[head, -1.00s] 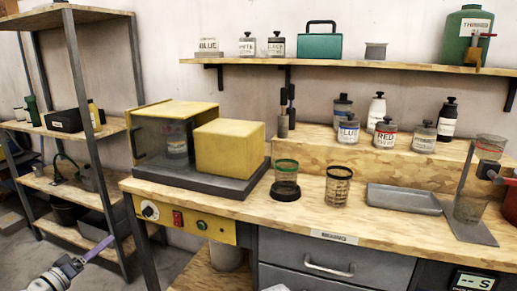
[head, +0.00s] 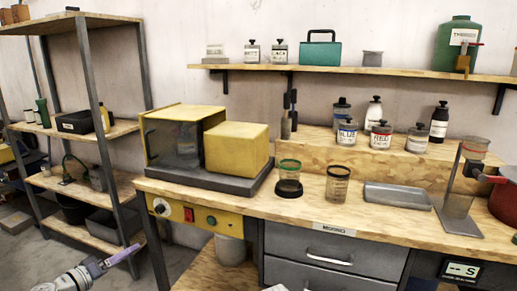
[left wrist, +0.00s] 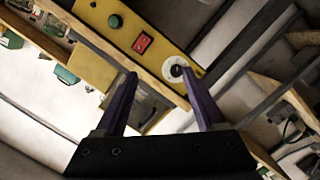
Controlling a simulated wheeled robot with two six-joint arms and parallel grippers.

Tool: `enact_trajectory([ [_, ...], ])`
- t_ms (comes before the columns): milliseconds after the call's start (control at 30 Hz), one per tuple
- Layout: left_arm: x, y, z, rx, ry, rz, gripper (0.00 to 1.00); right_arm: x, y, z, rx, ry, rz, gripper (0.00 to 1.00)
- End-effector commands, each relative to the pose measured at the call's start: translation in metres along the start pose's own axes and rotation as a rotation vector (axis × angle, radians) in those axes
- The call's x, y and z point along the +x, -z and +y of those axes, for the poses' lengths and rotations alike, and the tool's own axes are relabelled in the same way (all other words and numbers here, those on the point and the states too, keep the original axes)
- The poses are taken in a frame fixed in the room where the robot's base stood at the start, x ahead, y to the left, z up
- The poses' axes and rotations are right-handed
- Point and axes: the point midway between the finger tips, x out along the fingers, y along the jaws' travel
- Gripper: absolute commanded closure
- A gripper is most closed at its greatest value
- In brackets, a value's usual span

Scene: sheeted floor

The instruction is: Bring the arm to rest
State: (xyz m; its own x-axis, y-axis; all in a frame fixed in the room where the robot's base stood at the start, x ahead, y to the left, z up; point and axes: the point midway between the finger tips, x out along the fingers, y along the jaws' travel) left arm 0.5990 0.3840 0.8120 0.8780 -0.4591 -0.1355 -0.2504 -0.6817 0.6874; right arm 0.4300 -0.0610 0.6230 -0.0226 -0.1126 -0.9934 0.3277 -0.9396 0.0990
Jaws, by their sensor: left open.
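My left gripper (head: 122,256) is low at the left of the head view, over the floor between the shelf rack and the workbench. It is empty and touches nothing that I can see. In the left wrist view its two purple fingers (left wrist: 158,76) stand apart with nothing between them. Behind them is the yellow control panel (left wrist: 130,35) with a red switch and a white knob. The right gripper does not show.
The wooden workbench (head: 230,204) carries a yellow machine (head: 237,148), two cups, a grey tray (head: 397,196) and a red pot (head: 504,200). Labelled bottles stand on a riser behind. A metal-framed shelf rack (head: 88,185) stands at left. Open floor lies between them.

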Motion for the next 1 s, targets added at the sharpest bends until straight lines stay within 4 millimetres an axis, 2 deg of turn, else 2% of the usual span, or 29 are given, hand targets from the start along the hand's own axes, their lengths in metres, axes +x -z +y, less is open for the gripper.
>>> enact_trajectory([
  [33, 0.008, -0.004, 0.013, -0.001, -0.003, -0.039, 0.29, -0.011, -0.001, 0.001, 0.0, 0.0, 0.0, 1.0],
  [267, 0.044, -0.048, 0.062, 0.001, 0.007, -0.267, 0.29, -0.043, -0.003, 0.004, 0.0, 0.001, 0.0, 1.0],
  [367, 0.059, -0.075, 0.092, 0.01, 0.024, -0.406, 0.29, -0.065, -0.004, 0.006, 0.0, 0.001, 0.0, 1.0],
  [500, 0.071, -0.124, 0.147, 0.045, 0.08, -0.659, 0.29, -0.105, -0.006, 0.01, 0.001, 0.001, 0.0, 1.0],
  [600, 0.07, -0.157, 0.182, 0.087, 0.147, -0.838, 0.29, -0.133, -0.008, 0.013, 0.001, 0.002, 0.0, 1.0],
  [733, 0.056, -0.189, 0.223, 0.169, 0.261, -1.04, 0.29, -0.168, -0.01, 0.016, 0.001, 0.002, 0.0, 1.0],
  [867, 0.034, -0.205, 0.257, 0.275, 0.401, -1.196, 0.29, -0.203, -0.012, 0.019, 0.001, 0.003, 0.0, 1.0],
  [1000, 0.013, -0.21, 0.286, 0.397, 0.551, -1.295, 0.29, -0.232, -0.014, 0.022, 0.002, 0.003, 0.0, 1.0],
])
